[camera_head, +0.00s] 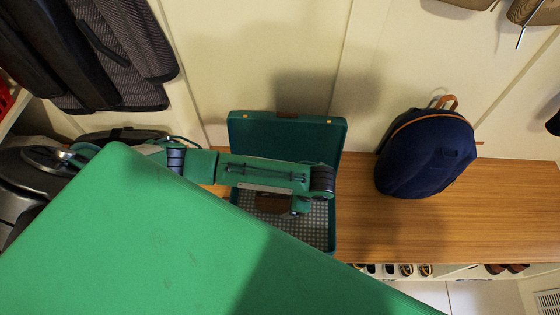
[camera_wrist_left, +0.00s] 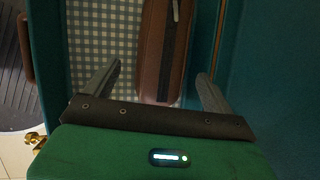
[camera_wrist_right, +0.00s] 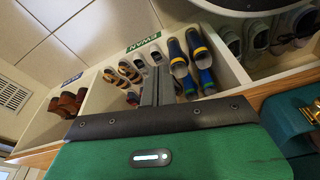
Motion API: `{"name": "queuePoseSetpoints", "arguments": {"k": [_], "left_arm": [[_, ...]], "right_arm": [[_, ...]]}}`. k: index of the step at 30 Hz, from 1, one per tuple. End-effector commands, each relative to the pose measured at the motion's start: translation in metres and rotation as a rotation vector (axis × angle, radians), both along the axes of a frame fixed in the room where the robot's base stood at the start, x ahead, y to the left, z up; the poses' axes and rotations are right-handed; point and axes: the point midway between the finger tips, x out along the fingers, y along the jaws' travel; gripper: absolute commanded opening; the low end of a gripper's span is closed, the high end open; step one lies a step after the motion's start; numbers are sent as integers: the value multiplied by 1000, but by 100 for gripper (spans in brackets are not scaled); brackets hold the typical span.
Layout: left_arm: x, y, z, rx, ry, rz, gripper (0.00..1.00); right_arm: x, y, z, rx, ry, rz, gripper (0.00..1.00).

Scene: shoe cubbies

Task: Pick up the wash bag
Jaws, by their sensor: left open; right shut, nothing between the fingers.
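The wash bag (camera_wrist_left: 165,45) is a brown pouch with a dark zip strip, lying inside an open teal suitcase (camera_head: 330,225) with a checked lining. In the head view only a brown patch of the wash bag (camera_head: 268,203) shows beneath my arm. My left gripper (camera_wrist_left: 159,73) is open, with one finger on each side of the bag's near end in the left wrist view. Whether the fingers touch it or hover above cannot be told. My right gripper (camera_wrist_right: 157,72) is shut and empty, in front of the shoe cubbies, away from the bag.
The suitcase stands on a wooden bench (camera_head: 420,225) with its lid (camera_head: 285,130) raised against the wall. A navy backpack (camera_head: 427,153) sits to its right. Shoe cubbies (camera_wrist_right: 215,55) hold boots and sandals below. Dark coats (camera_head: 110,50) hang at left. Bench between suitcase and backpack is clear.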

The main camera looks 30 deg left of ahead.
Motion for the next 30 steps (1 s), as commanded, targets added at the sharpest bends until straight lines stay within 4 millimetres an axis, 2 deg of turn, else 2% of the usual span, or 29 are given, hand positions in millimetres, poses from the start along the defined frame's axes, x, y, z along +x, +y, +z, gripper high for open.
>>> {"name": "queuePoseSetpoints", "arguments": {"k": [12,21,29,30], "left_arm": [[1,18,-47,0,0,0,87],[1,19,-50,-1,-1,-1,87],[1,19,-50,-1,0,-1,36],[1,19,-50,-1,-1,-1,36]], "right_arm": [[4,0,16,4,-21,-1,0],[3,0,18,2,-17,0,0],[3,0,17,2,-17,0,0],[3,0,17,2,-17,0,0]]}}
